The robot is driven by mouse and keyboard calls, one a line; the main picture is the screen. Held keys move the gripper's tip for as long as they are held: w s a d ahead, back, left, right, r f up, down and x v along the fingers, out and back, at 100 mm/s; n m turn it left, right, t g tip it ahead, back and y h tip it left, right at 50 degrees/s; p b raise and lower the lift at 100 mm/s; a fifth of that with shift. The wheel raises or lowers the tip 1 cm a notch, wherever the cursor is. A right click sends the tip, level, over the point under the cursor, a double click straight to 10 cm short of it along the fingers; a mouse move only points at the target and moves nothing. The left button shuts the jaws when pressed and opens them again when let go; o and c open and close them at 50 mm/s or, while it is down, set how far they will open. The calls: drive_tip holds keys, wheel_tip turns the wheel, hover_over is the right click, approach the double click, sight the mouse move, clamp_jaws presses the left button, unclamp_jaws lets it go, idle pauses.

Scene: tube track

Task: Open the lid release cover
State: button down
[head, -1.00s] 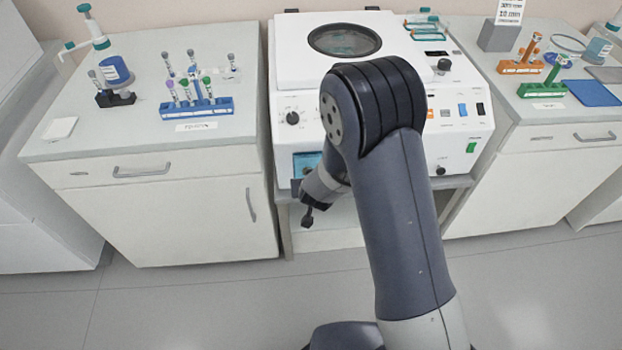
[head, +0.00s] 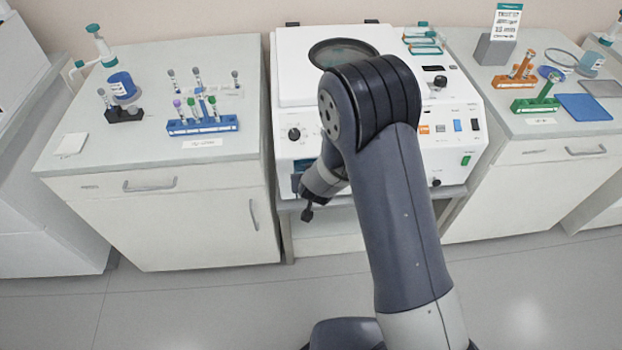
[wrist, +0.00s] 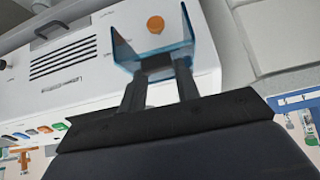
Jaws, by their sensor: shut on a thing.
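The white machine (head: 297,75) stands against the wall with a round dark lid window (head: 338,52) on top. In the wrist view its front panel carries an orange round knob (wrist: 155,24) and a blue U-shaped release cover (wrist: 122,52). The cover's side walls stand out around the knob, which shows between them. My gripper (wrist: 158,70) is shut on the dark tab at the cover's outer edge. In the head view my arm hides most of the cover and the fingertips. How far the cover has swung is hard to tell.
Right counter (head: 560,150) holds orange and green racks and a blue mat (head: 584,107). The machine's black knob (head: 294,134) sits left of my arm. Floor in front is clear.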

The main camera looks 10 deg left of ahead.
drive_tip(key=shift+w+r, duration=0.2)
drive_tip(key=shift+w, duration=0.05)
drive_tip(key=c, duration=1.4)
unclamp_jaws()
drive_tip(key=o, duration=0.4)
drive_tip(key=shift+f, duration=0.15)
drive_tip(key=shift+c, duration=0.2)
drive_tip(key=shift+s, duration=0.15)
drive_tip(key=p+v, duration=0.1)
drive_tip(key=v, duration=0.9)
drive_tip(key=shift+s+r, duration=0.2)
drive_tip(key=shift+r, duration=0.1)
